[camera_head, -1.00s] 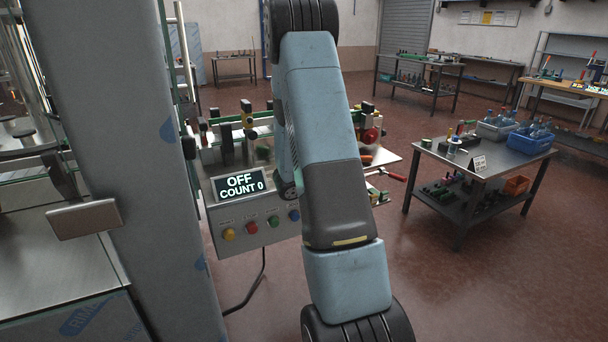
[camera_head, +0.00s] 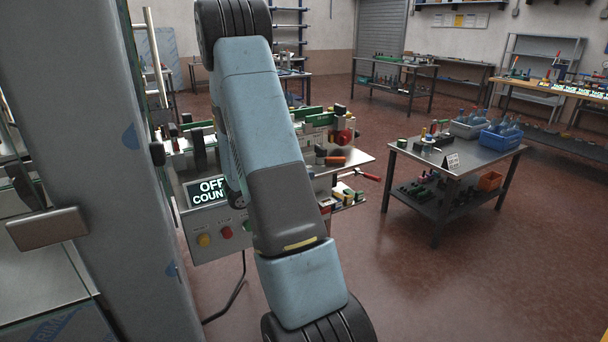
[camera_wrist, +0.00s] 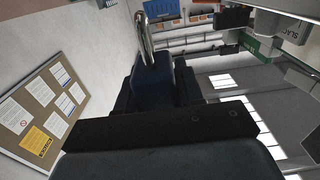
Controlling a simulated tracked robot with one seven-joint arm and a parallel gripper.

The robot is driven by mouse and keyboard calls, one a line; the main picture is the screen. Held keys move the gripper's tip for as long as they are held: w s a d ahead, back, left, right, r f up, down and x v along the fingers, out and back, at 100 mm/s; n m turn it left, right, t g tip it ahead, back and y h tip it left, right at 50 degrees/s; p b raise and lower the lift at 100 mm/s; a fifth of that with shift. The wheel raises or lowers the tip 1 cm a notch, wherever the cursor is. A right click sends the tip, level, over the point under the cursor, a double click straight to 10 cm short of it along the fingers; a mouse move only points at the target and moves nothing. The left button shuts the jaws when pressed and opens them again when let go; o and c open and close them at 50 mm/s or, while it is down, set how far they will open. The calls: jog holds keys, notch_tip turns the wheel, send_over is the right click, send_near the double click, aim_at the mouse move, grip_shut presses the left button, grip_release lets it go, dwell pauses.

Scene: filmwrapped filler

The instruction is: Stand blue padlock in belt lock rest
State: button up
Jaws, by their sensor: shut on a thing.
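My gripper (camera_wrist: 156,94) is shut on the blue padlock (camera_wrist: 153,84) in the wrist view. The padlock's body is dark blue, and its metal shackle (camera_wrist: 146,38) points toward the top of the picture. Dark fingers lie on both sides of the body and hide part of it. In the head view my arm crosses the middle of the picture, and neither the gripper nor the padlock can be made out. I cannot pick out the belt lock rest in either view; my arm covers part of the machine.
A machine with an OFF display (camera_head: 208,191) and coloured buttons stands behind my arm. A grey column (camera_head: 95,150) fills the left. The wrist view shows a notice board (camera_wrist: 44,110).

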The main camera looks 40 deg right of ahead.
jog(key=shift+f, duration=4.7)
jog(key=shift+f, duration=0.45)
jog(key=o, duration=1.2)
jog(key=v, duration=1.2)
jog(key=shift+w, duration=0.15)
